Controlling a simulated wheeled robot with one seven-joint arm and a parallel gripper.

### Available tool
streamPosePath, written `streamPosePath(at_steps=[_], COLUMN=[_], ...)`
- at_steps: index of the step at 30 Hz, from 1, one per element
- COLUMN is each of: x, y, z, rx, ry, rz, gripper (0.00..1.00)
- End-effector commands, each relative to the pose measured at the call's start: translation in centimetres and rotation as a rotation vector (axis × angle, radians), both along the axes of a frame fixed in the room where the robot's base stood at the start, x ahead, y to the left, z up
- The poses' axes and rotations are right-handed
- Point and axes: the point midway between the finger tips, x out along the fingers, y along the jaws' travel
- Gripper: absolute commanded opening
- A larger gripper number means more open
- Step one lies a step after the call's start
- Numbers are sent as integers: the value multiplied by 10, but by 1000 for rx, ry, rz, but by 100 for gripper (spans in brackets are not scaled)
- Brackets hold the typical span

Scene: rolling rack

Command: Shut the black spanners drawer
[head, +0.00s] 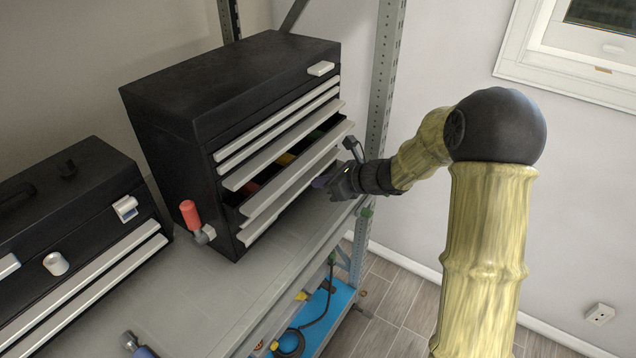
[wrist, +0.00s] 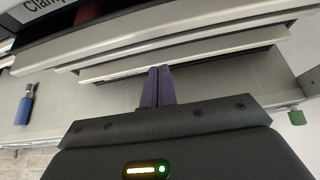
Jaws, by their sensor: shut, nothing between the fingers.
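The black tool chest (head: 160,145) stands on the shelf in the head view, with several silver-edged drawers. One lower drawer (head: 292,186) is pulled out and shows red and yellow contents. The drawer above it (head: 285,147) also sticks out a little. I cannot read which one is the spanners drawer. My gripper (head: 325,182) is shut and empty at the right part of the lower drawer fronts. In the wrist view my fingertips (wrist: 158,72) are at a pale drawer edge (wrist: 195,62); I cannot tell if they touch. A label reading "Clamp" (wrist: 45,4) is partly cut off.
A second black toolbox (head: 70,220) stands left of the chest. A red-handled tool (head: 190,214) is beside the chest's front left corner. A blue-handled tool (head: 135,345) lies on the grey shelf (head: 200,290). A metal rack post (head: 383,90) rises right of the chest.

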Motion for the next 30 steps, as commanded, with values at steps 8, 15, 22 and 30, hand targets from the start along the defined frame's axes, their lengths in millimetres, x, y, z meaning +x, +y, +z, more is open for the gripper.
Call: streamPosePath(at_steps=[8,15,22,30], x=[-26,-42,-44,-51], y=[-38,-62,-65,-64], z=[29,46,48,44], rx=[-1,-1,1,-39], ry=[-8,-5,-2,-11], rz=[2,4,4,33], gripper=[0,0,0,33])
